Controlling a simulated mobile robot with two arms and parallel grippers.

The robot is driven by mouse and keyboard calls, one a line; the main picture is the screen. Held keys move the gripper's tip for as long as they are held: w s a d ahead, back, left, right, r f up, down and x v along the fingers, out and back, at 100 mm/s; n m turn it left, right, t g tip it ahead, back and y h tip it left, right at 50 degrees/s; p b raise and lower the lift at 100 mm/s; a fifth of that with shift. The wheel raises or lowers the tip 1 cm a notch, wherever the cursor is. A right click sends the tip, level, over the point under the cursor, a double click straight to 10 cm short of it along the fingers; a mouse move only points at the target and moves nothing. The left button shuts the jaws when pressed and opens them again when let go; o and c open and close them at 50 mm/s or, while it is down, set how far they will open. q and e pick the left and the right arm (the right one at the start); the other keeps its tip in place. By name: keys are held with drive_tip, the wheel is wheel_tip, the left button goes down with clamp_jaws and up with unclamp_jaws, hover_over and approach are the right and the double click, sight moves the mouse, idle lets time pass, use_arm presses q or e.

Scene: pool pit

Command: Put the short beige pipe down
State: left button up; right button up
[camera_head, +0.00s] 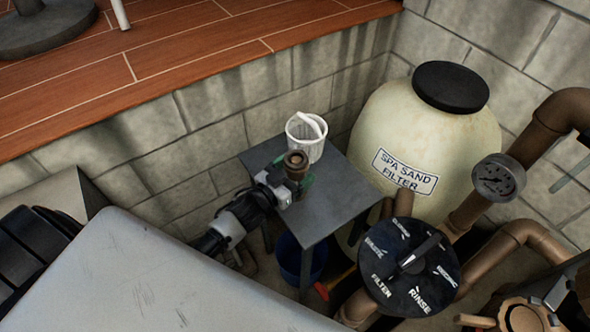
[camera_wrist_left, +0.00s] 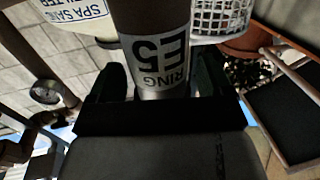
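My left gripper (camera_head: 296,181) reaches over the small grey table (camera_head: 345,190) near its left side. It is shut on the short beige pipe (camera_head: 296,160), whose open brown top shows above the fingers in the head view. In the left wrist view the pipe (camera_wrist_left: 160,65) stands between the two dark fingers and carries a pale label with large letters. The pipe looks upright. Its lower end is hidden by the gripper, so I cannot tell whether it touches the tabletop. My right gripper is not in view.
A white strainer basket (camera_head: 305,138) stands at the table's back corner, close behind the pipe. The front right of the tabletop is bare. The cream sand filter (camera_head: 425,135) and black valve dial (camera_head: 408,268) stand to the right. A blue bucket (camera_head: 300,262) is below the table.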

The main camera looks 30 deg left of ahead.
use_arm(q)
drive_tip(key=shift+o, duration=0.6)
drive_tip(key=shift+r, duration=0.15)
